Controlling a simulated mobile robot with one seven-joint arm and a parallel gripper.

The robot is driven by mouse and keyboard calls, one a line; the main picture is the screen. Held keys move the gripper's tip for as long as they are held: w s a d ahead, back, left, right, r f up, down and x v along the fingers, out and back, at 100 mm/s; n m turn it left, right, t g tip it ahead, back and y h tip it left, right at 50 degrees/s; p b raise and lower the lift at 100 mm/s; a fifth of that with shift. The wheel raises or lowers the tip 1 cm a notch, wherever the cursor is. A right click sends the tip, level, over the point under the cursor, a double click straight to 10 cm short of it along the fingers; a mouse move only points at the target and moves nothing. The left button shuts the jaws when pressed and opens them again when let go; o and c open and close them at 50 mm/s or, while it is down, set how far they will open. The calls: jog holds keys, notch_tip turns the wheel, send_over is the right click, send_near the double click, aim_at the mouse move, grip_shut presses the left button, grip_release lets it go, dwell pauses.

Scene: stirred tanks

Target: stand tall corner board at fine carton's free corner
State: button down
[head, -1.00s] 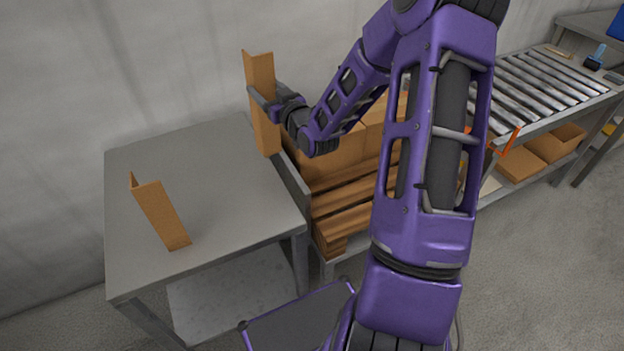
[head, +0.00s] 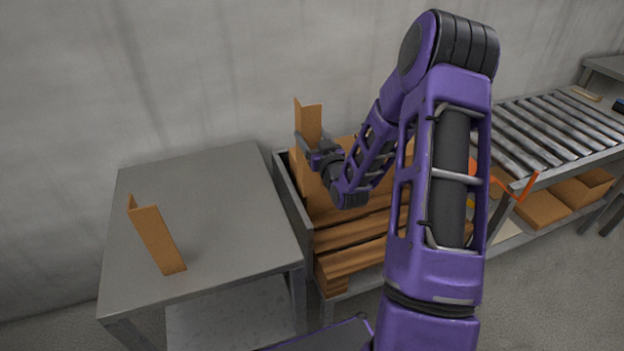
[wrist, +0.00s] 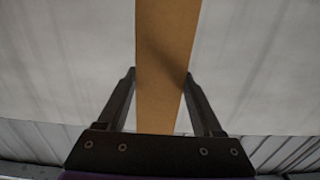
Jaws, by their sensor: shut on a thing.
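The tall corner board (head: 308,117), a brown angled strip, is upright in my gripper (head: 318,148). It stands at the left end of the carton stack, inside the grey-walled stand. In the wrist view the board (wrist: 165,60) runs between the two dark fingers of my gripper (wrist: 163,90), which are shut on it. Brown cartons (head: 345,150) lie behind and right of my gripper, partly hidden by my arm. I cannot tell which is the fine carton, or whether the board's lower end touches a carton or the stand.
The stand's grey side wall (head: 293,203) lies between table and cartons. Flat brown boards (head: 350,243) are stacked at its front. A roller conveyor (head: 550,125) is at right; the wall is behind.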

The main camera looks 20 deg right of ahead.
notch_tip(320, 180, down, 11)
jog(key=shift+f+b, duration=0.1)
jog(key=shift+b, duration=0.5)
jog(key=shift+f, duration=0.1)
jog(key=shift+c, duration=0.2)
grip_release()
jog(key=s, duration=1.2)
